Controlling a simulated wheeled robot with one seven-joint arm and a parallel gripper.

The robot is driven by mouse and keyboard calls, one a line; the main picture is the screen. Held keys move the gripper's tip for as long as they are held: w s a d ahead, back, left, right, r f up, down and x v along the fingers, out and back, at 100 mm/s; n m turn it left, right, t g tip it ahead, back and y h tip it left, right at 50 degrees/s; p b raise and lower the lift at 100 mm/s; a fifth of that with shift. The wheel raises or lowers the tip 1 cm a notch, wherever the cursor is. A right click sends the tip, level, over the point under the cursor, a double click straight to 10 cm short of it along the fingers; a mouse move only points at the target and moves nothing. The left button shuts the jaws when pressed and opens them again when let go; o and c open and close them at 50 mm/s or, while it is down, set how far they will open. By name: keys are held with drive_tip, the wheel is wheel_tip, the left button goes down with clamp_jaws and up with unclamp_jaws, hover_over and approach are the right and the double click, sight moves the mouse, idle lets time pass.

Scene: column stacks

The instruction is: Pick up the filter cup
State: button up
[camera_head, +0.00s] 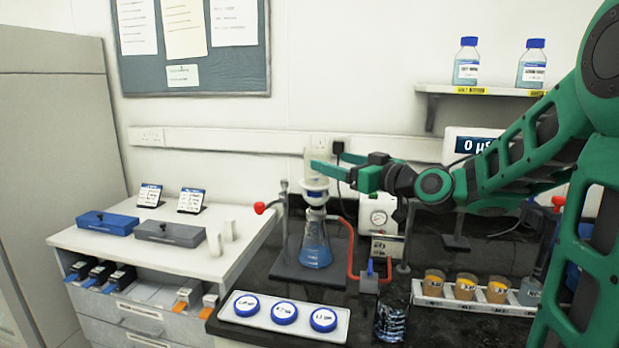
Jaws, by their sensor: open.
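The filter cup (317,184) appears as a pale, translucent cup with a white and blue lower part. It stands upright on top of a conical flask (315,245) holding blue liquid. My gripper (330,166) reaches in from the right at the height of the cup's upper part. Its green fingers are open, and one passes in front of the cup and hides part of it. I cannot tell whether the fingers touch the cup.
A stand with a red-tipped clamp (261,207) is left of the flask. A red hose and a white gauge unit (378,215) are to its right. A white tray (243,329) with blue-lidded dishes lies in front. A rack of amber jars (464,287) sits at right.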

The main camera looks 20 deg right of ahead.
sight(327, 161)
drive_tip(key=x, duration=0.5)
drive_tip(key=shift+a+x, duration=0.25)
drive_tip(key=shift+x, duration=2.55)
drive_tip(key=shift+s, duration=0.15)
drive_tip(key=c, duration=1.5)
drive_tip(key=shift+o, duration=0.2)
